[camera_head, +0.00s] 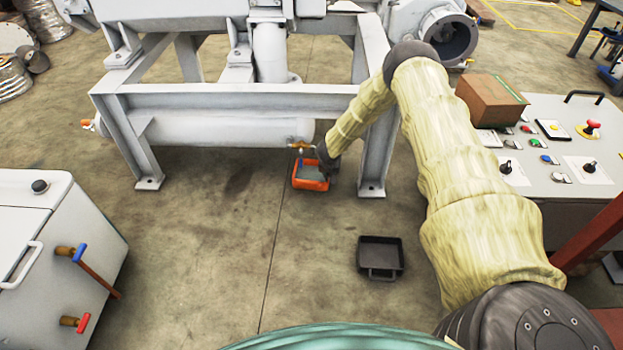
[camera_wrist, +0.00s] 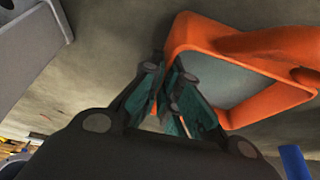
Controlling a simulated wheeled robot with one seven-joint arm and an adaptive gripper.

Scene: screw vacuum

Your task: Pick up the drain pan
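An orange pan (camera_head: 311,184) with a grey inside rests on the floor under the machine's small brass drain valve (camera_head: 301,146). In the wrist view the orange pan's wall and rim (camera_wrist: 190,45) show just right of and beyond my fingers, with an orange bar, perhaps its handle, across it. My gripper (camera_wrist: 170,75) has its fingertips close together by the pan's left corner. The view does not show clearly whether the wall is between them. A black pan (camera_head: 380,254) with a handle lies on the floor nearer me.
The machine's white frame leg (camera_head: 375,165) stands close to the right of the orange pan, and a horizontal cylinder (camera_head: 215,128) hangs behind. A control panel (camera_head: 560,150) with a brown box is at right. A white cabinet (camera_head: 50,240) with valves is at left.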

